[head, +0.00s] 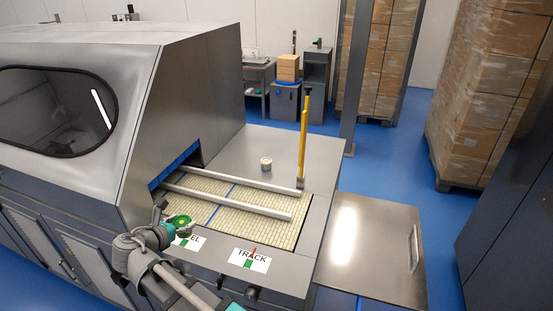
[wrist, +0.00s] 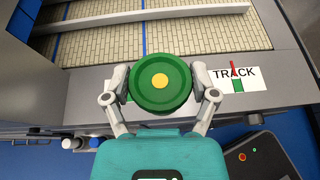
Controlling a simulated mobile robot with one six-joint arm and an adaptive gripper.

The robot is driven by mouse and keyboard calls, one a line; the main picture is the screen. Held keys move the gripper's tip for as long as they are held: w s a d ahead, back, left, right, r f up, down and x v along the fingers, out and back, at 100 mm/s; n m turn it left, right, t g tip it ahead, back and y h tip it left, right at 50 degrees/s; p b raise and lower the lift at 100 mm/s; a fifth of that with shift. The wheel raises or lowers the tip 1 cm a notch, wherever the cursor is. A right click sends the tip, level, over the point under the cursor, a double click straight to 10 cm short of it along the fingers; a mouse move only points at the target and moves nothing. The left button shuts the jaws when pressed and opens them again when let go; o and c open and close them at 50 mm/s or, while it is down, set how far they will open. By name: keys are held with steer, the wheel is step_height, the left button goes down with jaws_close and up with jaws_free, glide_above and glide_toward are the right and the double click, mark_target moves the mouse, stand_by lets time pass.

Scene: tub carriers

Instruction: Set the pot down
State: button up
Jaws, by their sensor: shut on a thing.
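A round green pot with a yellow centre (wrist: 161,82) is between the fingers of my gripper (wrist: 162,90), which is shut on it. In the head view the pot (head: 181,221) is at the front edge of the machine, above a label ending in "EL" (head: 190,241). The pot and gripper hide part of that label. In the wrist view the pot is over the steel front ledge, short of the belt. I cannot tell whether its underside touches anything.
A cream belt (head: 268,221) carries two metal rails (head: 230,202). A "TRACK" label (head: 250,260) lies right of the pot. A small pale cylinder (head: 266,163) stands on the steel top (head: 237,153). A yellow post (head: 302,137) rises beside the belt. A bare steel plate (head: 370,245) is at right.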

steer(key=shift+a, duration=0.15)
steer(key=shift+w, duration=0.25)
steer(key=w+d, duration=0.5)
steer(key=w, duration=0.8)
steer(key=w+d+m+h, duration=0.1)
steer(key=w+d, duration=0.4)
steer(key=w, duration=0.8)
steer(key=w+d+g, duration=0.1)
steer(key=w+d, duration=0.4)
steer(key=w, duration=0.8)
steer(key=shift+w+d+f+h, duration=0.15)
steer(key=shift+w+d+h, duration=0.15)
steer(key=shift+w, duration=0.05)
steer(key=shift+m, duration=0.3)
steer(key=w+a+f+b, duration=0.1)
steer(key=w+f+b, duration=0.2)
steer(key=w, duration=0.1)
steer(key=w+a+f+b, duration=0.1)
steer(key=w+f+b, duration=0.2)
steer(key=w, duration=0.1)
steer(key=w+a+f+b, duration=0.1)
steer(key=w+f+b, duration=0.2)
steer(key=w, duration=0.1)
steer(key=shift+w+a, duration=0.3)
steer(key=shift+a, duration=0.05)
